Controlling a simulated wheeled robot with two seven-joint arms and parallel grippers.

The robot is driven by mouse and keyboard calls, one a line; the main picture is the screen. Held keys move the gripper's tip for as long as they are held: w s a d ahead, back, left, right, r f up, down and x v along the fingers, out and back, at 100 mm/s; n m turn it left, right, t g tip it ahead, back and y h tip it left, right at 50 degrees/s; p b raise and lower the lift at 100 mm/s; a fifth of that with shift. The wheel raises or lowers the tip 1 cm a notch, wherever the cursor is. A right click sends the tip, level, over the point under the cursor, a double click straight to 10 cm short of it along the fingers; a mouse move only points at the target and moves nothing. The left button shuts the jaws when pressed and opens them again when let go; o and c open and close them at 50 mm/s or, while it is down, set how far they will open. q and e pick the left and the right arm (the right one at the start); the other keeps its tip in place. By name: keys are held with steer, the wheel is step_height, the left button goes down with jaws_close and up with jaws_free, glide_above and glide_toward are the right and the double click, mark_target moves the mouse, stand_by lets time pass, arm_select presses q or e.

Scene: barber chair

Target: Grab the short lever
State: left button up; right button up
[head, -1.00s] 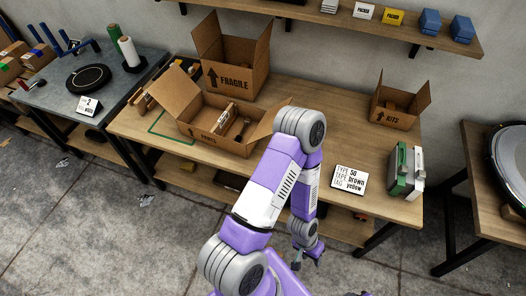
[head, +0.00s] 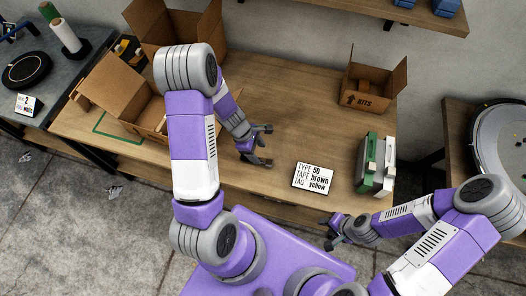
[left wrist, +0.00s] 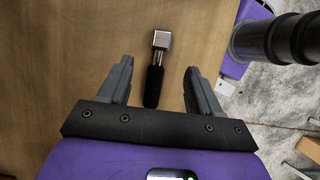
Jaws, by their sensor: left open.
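My left gripper (head: 264,146) is open over the wooden table (head: 290,110), to the right of the open parts box. In the left wrist view, a short lever with a square metal head and a black handle (left wrist: 157,68) lies on a brown surface. It lies ahead of and between the two spread fingers of my left gripper (left wrist: 158,85), nearer the left finger, and is not gripped. I cannot pick out the lever in the head view. My right gripper (head: 329,232) is at the table's front edge, small and partly unclear.
An open cardboard box (head: 110,88) is at the left, partly behind my left arm. A box marked KITS (head: 367,91), a sign (head: 313,178) and green and white cases (head: 374,165) stand to the right. The middle of the table is clear.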

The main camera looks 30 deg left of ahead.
mark_target(266, 161)
arm_select(q)
steer(key=x, duration=0.2)
steer(key=shift+s+d+f+b, duration=0.2)
steer(key=shift+f+b, duration=0.1)
steer(key=shift+b, duration=0.1)
steer(key=x, duration=0.2)
steer(key=b+x, duration=0.1)
steer(key=x, duration=0.1)
steer(key=shift+w+f, duration=0.15)
steer(key=shift+w, duration=0.1)
jaws_close()
